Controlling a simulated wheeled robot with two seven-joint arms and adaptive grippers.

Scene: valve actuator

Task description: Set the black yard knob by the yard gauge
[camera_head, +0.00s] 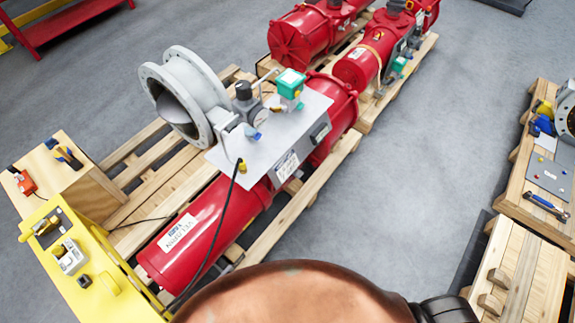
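A black knob (243,90) tops a small regulator on the grey panel (228,158) of the nearest red actuator (205,232). A small round gauge (262,114) sits just right of and below the knob; its reading is too small to tell. A teal-capped box (290,83) stands to the right of them. A similar dark knob (396,5) shows on another red actuator at the top. I cannot tell from the labels which unit is the yard one. Neither of my grippers shows in the view.
The actuator and a grey flanged valve ring (186,95) rest on a wooden pallet (290,217). A yellow stand (88,268) and a wooden box (92,190) are at left. Grey floor (420,150) between is clear.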

